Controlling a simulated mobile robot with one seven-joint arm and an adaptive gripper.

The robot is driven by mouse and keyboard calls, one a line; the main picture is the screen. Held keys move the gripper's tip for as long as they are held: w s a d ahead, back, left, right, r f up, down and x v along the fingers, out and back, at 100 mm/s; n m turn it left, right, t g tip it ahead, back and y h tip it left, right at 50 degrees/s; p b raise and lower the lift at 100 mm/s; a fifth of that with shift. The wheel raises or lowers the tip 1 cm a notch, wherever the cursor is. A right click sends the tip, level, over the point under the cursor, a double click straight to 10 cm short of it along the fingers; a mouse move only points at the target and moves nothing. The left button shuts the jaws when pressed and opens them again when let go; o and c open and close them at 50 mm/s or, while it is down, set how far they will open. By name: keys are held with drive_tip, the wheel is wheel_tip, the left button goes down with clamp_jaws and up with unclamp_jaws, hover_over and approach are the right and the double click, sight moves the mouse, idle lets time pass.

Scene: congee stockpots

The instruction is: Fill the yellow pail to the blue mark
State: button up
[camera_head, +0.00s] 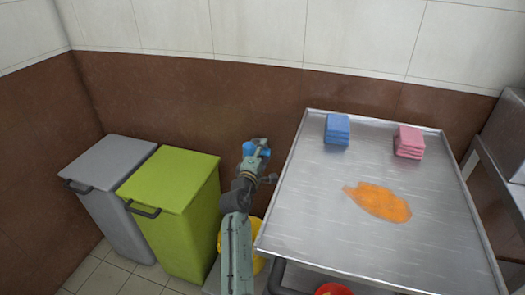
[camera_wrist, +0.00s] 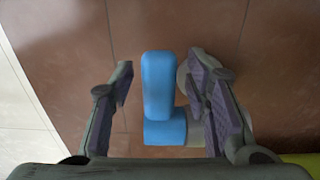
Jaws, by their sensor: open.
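A blue tap handle (camera_wrist: 160,90) stands upright between the two fingers of my gripper (camera_wrist: 166,88) in the wrist view. The fingers are spread, with a gap on the left and the right finger closer to the handle. A grey metal tap body shows partly behind the right finger. In the head view the blue handle (camera_head: 262,151) is by the brown wall, at the end of my arm. The yellow pail (camera_head: 259,264) is low behind my arm, mostly hidden. Its blue mark and its inside are not visible.
A steel table (camera_head: 330,215) stands right of my arm, with blue cloths (camera_head: 337,130), pink cloths (camera_head: 409,142) and an orange spill (camera_head: 378,202). A green bin (camera_head: 172,215) and a grey bin (camera_head: 110,190) stand left. A red object (camera_head: 333,289) shows at the bottom edge.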

drive_tip(key=shift+c, duration=0.3)
clamp_jaws()
idle(0.3)
idle(0.3)
